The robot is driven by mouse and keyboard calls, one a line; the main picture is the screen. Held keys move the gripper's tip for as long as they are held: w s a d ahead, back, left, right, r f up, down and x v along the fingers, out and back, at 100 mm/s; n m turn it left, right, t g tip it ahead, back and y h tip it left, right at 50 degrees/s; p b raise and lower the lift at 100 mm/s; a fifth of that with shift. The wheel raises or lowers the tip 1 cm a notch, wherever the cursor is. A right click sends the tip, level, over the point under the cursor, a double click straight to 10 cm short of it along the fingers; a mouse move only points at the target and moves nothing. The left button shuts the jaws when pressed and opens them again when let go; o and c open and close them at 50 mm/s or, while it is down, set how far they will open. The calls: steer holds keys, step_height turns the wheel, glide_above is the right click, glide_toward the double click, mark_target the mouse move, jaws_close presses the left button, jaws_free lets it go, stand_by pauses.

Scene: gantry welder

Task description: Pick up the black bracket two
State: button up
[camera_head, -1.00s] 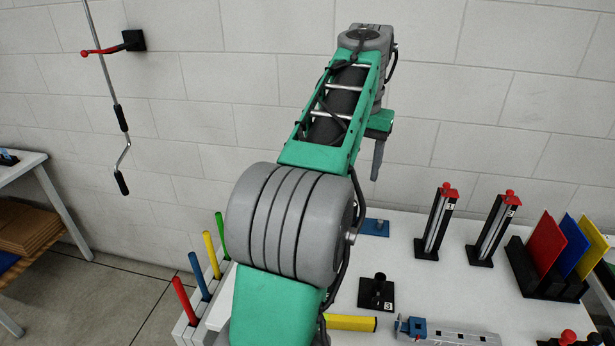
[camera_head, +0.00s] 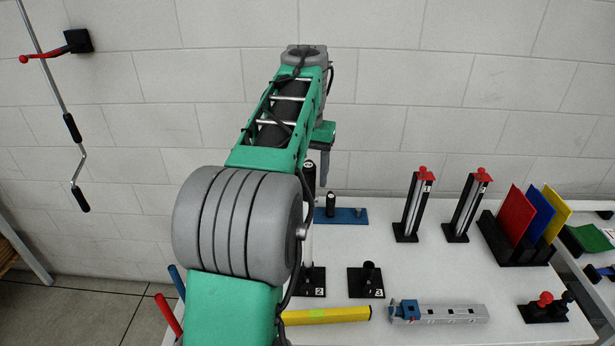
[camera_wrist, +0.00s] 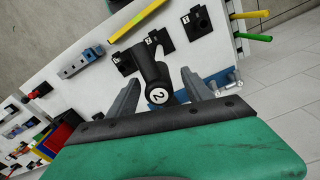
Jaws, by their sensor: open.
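In the wrist view a black, cylinder-shaped bracket with a round white "2" on its end (camera_wrist: 157,82) shows between my two grey fingers. My gripper (camera_wrist: 160,77) is open around it in the picture; I cannot tell whether a finger touches it. In the head view my gripper (camera_head: 326,183) points down above the back of the white table. A dark upright cylinder (camera_head: 309,176) shows just left of it, partly hidden by my arm; I cannot tell if it is the same bracket.
A blue plate (camera_head: 352,216) carries a black peg (camera_head: 331,204). Black bases marked 2 (camera_head: 318,284) and 3 (camera_head: 378,285) stand in front, with a yellow bar (camera_head: 335,315) and a grey beam (camera_head: 455,313). Two red-topped stands (camera_head: 413,207) (camera_head: 465,208) rise to the right.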

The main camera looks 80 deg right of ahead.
step_height(320, 180, down, 3)
steer(key=shift+r+b, duration=0.15)
steer(key=shift+b, duration=0.85)
steer(key=shift+r, duration=0.1)
steer(key=shift+c, duration=0.2)
jaws_close()
